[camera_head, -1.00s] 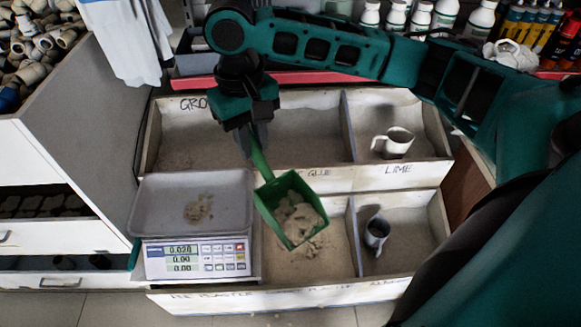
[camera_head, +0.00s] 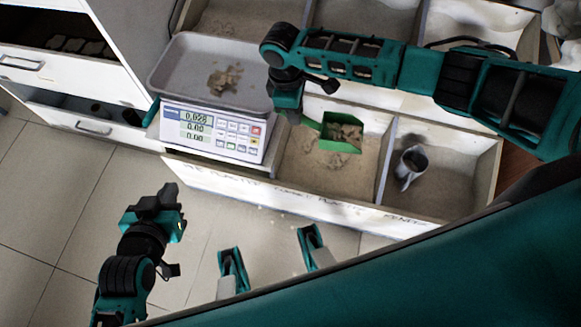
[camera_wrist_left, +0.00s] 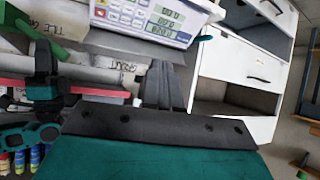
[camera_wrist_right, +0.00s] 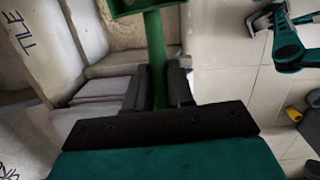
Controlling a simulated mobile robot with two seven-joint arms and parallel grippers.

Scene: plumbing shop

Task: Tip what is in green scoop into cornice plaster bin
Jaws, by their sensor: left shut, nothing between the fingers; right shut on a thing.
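The green scoop (camera_head: 340,132) hangs over the lower-row bin (camera_head: 325,186) just right of the scale and holds a pale lumpy heap (camera_head: 347,131). That bin's front label ends in "PLASTER" but is hard to read in full; loose material (camera_head: 335,160) lies inside it. My right gripper (camera_head: 298,117) is shut on the scoop's handle, which runs between the fingers in the right wrist view (camera_wrist_right: 157,60). My left gripper (camera_head: 168,192) is shut and empty over the floor, in front of the scale; its closed fingers show in the left wrist view (camera_wrist_left: 163,85).
A scale (camera_head: 215,132) with a grey tray (camera_head: 185,85) holding a small pale pile (camera_head: 224,79) stands left of the bin. Further bins lie behind.

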